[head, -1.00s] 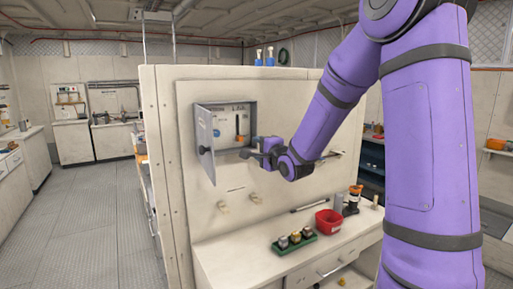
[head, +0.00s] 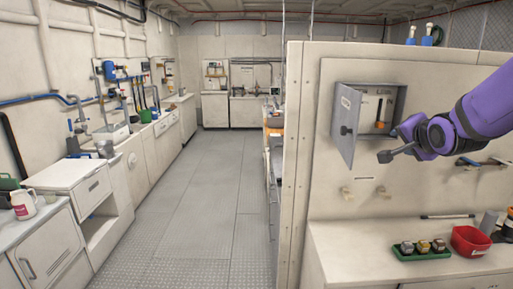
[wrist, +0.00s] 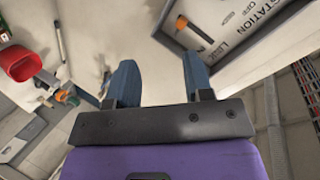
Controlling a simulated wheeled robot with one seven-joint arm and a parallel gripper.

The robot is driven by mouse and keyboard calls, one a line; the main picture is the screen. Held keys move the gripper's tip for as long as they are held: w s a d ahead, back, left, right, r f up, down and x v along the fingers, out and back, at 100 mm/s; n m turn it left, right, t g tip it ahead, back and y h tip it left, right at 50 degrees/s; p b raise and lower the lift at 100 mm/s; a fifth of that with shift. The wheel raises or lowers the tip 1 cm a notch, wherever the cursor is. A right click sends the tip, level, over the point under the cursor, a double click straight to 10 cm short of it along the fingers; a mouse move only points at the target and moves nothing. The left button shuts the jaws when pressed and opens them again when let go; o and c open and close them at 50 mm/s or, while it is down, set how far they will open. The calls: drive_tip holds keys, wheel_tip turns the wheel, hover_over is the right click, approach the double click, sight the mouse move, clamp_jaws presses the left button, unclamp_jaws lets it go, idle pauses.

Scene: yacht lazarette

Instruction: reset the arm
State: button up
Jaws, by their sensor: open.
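My purple arm reaches in from the right in the head view. My gripper (head: 388,146) is in front of the partition panel, just right of and below an open grey wall box (head: 397,98). The box's door (head: 347,126) is swung open to the left, and a dark lever with an orange part shows inside. In the wrist view my gripper (wrist: 160,85) has its two blue-grey fingers apart with nothing between them. The box also shows at the upper right of the wrist view (wrist: 240,40).
A counter below the panel holds a green tray (head: 424,256) of small jars and a red bin (head: 470,241). Pegs (head: 347,193) stick out of the panel. A wide grey floor aisle (head: 190,200) is clear at left, with cabinets (head: 75,190) along the left wall.

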drive_tip(key=s+a+n+g, duration=0.2)
drive_tip(key=s+n, duration=0.2)
drive_tip(key=s, duration=0.5)
drive_tip(key=s+a+n+g+y, duration=0.1)
drive_tip(key=s+a+n+g, duration=0.1)
drive_tip(key=s, duration=0.8)
drive_tip(key=s+a+n+g, duration=0.2)
drive_tip(key=s+n+g, duration=0.2)
drive_tip(key=s, duration=0.5)
drive_tip(key=shift+s+a+n, duration=0.35)
drive_tip(key=shift+a+n, duration=0.05)
drive_tip(key=shift+n, duration=0.4)
drive_tip(key=shift+o, duration=0.2)
idle(0.5)
